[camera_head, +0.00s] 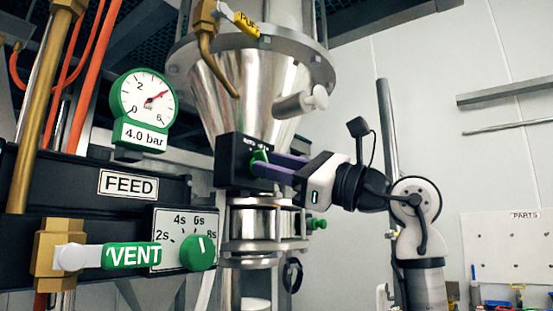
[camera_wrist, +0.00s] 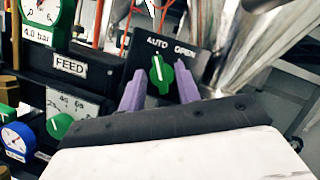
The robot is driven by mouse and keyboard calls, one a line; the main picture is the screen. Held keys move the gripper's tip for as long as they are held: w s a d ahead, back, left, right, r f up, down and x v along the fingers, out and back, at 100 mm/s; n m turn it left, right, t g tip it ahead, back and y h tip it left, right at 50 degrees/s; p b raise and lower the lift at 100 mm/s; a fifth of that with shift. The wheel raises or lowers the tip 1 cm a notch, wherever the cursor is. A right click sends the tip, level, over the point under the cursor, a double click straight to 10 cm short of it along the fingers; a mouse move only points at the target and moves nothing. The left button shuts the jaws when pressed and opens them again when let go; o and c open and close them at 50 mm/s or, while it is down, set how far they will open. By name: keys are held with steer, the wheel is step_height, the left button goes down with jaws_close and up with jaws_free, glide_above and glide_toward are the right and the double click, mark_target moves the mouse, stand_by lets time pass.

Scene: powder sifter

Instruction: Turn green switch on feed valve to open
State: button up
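The green switch (camera_wrist: 161,74) is a knob with a white pointer line on a black box (camera_head: 233,162) below the steel cone. In the wrist view its pointer stands near upright, towards AUTO, with OPEN printed to the right. In the head view the switch (camera_head: 258,156) is partly hidden by my fingers. My gripper (camera_wrist: 160,80) is open, its purple fingers on either side of the switch with a visible gap to the knob. In the head view my gripper (camera_head: 268,164) reaches in from the right, its fingertips close to the box face.
A FEED panel (camera_head: 128,184) with a green timer knob (camera_head: 198,253) stands left. A brass valve has a green VENT handle (camera_head: 131,255). A pressure gauge (camera_head: 147,97) reads 4.0 bar. A steel cone (camera_head: 240,90) is above the box, and a clamp fitting (camera_head: 252,225) below.

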jaws_close()
